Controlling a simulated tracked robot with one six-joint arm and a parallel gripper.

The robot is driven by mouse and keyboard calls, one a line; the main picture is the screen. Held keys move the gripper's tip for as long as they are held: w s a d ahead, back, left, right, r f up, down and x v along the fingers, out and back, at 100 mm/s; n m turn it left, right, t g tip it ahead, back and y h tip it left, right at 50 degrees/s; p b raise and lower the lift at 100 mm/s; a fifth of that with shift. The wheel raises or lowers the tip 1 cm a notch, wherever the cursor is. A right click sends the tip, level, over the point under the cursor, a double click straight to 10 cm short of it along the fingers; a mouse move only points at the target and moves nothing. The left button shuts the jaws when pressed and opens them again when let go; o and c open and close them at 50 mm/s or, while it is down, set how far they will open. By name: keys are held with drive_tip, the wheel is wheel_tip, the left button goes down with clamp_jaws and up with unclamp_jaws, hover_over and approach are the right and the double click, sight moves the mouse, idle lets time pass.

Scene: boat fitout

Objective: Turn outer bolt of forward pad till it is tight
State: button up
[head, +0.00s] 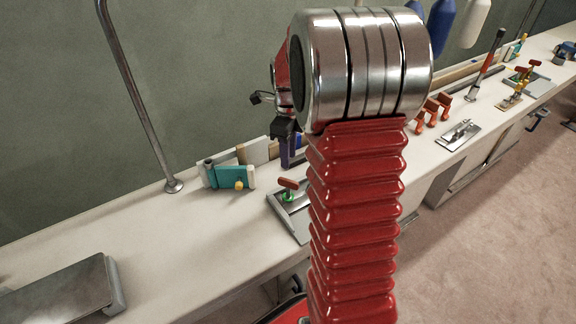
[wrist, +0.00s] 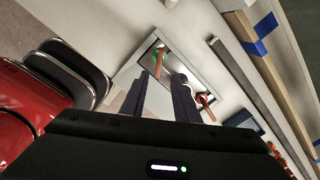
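A grey metal pad (head: 285,222) lies on the white bench, partly hidden behind my arm. A bolt with a red handle and a green base (head: 288,190) stands on it. In the wrist view the pad (wrist: 128,72) carries this green-based bolt (wrist: 160,60), a second red-handled bolt (wrist: 205,99) and a metal cylinder between them. My gripper (wrist: 157,82) has its two dark fingers apart, with the green-based bolt's red handle showing between the tips. Contact cannot be told. In the head view my gripper (head: 289,160) is above and behind the bolt. Which bolt is outer is unclear.
A teal tool (head: 234,176) and a metal post (head: 150,110) stand left of the pad. A grey plate (head: 60,290) lies at the near left. Orange clamps (head: 430,110) and other pads are farther right. The bench between the post and grey plate is clear.

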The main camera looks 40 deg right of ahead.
wheel_tip(320, 180, up, 4)
drive_tip(key=shift+f, duration=0.1)
drive_tip(key=shift+s, duration=0.2)
idle(0.6)
